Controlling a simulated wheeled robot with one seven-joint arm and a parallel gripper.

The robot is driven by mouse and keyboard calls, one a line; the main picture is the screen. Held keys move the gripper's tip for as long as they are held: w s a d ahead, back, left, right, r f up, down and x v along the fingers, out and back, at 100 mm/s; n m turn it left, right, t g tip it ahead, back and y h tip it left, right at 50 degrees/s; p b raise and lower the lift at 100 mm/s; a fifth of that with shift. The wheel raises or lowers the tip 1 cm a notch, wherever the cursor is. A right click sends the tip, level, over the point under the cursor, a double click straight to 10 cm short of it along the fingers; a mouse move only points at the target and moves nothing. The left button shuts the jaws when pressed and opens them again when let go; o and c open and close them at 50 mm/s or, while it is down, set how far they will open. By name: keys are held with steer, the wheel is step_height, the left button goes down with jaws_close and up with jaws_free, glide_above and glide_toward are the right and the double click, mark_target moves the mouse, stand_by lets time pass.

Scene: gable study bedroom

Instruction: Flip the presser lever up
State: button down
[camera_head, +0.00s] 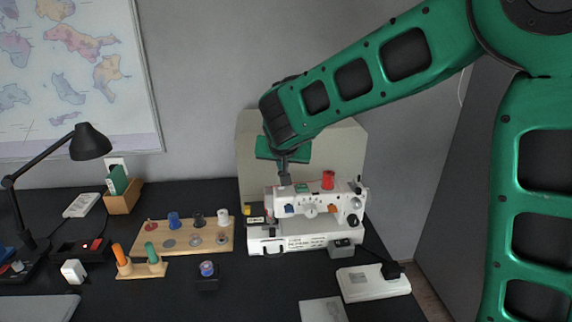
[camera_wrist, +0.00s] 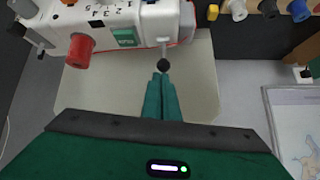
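The white sewing machine (camera_head: 300,243) stands on the dark desk in front of a beige panel. In the wrist view its body (camera_wrist: 110,14) fills the top left, with a green label on it. The presser lever, a thin rod ending in a black ball knob (camera_wrist: 163,66), sticks out from the machine's back. My gripper (camera_wrist: 161,77) has its two green fingers together, with the tips right at the knob; I cannot tell whether they touch it. In the head view my gripper (camera_head: 284,180) points down behind the machine's top left, and the lever is hidden there.
The beige panel (camera_head: 345,145) stands close behind my gripper. A red thread spool (camera_head: 328,180) rises from the machine's top. A wooden spool board (camera_head: 150,240) lies to the left, and a white foot pedal (camera_head: 365,284) lies at front right.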

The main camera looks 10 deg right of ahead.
steer(key=shift+s+f, duration=0.55)
steer(key=shift+s, duration=0.05)
steer(key=shift+w+a, duration=0.1)
steer(key=shift+r, duration=0.1)
steer(key=shift+w+f, duration=0.3)
steer(key=shift+w, duration=0.45)
steer(key=shift+w+r, duration=0.1)
steer(key=shift+r, duration=0.15)
steer(key=s+r, duration=0.4)
steer(key=s, duration=0.4)
steer(key=shift+s, duration=0.25)
